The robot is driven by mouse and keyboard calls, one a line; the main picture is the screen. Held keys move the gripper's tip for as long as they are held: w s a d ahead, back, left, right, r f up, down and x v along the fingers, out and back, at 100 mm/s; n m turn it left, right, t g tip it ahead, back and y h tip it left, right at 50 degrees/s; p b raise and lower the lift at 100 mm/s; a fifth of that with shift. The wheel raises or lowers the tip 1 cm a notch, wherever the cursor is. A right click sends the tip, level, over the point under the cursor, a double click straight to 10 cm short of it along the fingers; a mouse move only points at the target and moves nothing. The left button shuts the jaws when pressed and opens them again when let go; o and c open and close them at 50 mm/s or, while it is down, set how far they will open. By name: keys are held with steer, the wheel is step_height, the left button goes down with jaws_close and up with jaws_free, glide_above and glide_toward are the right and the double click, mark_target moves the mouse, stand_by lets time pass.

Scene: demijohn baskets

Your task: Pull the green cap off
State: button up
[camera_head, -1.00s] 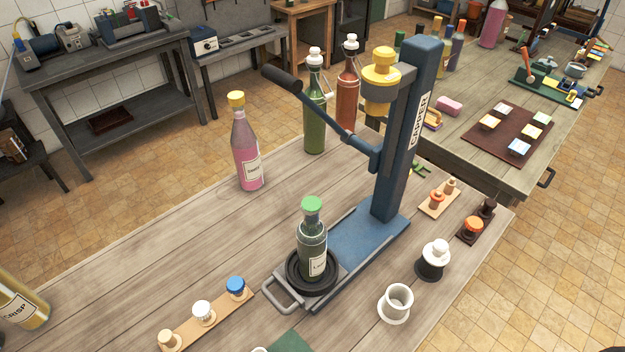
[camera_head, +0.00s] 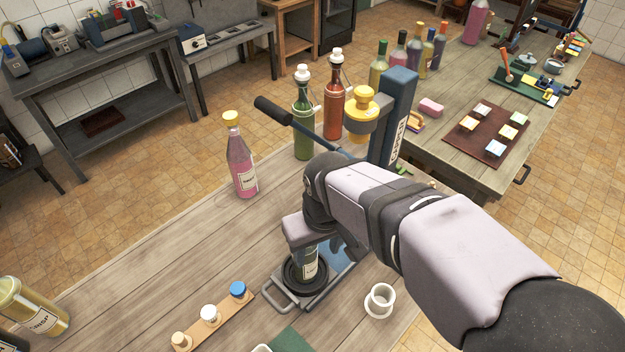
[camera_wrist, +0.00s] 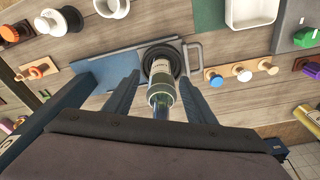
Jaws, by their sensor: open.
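A dark green bottle (camera_head: 309,268) with a pale label stands upright on the round black pad (camera_head: 288,284) of the blue capper (camera_head: 395,122). My gripper (camera_head: 308,250) is right over the bottle and hides its top, so the green cap is out of sight in the head view. In the wrist view the bottle (camera_wrist: 160,90) runs up between the two open fingers (camera_wrist: 160,98), one on each side with a gap. Its top end is lost against the gripper body, and the cap cannot be made out there.
The capper's lever (camera_head: 272,110) and yellow head (camera_head: 361,112) rise behind my wrist. A pink bottle (camera_head: 241,165) stands at the left. A stopper rack (camera_head: 210,318) lies in front, and a white cup (camera_head: 379,301) is at the right. The table's left middle is clear.

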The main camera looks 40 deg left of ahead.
steer(key=shift+y, duration=0.4)
steer(key=a+r, duration=0.5)
steer(key=shift+w+r, duration=0.1)
steer(key=shift+w, duration=0.3)
steer(key=shift+h, duration=0.5)
steer(key=r, duration=0.6)
steer(key=d+r, duration=0.1)
steer(key=r, duration=0.2)
steer(key=shift+s+d, duration=0.1)
steer(key=shift+s, duration=0.05)
steer(key=shift+f, duration=0.1)
steer(key=shift+a+f+p, duration=0.2)
steer(key=shift+f+p, duration=0.3)
steer(key=shift+f, duration=1.3)
steer(key=shift+a+f+p, duration=0.15)
steer(key=shift+f+p, duration=0.35)
steer(key=shift+f, duration=1.25)
steer(key=c, duration=1.1)
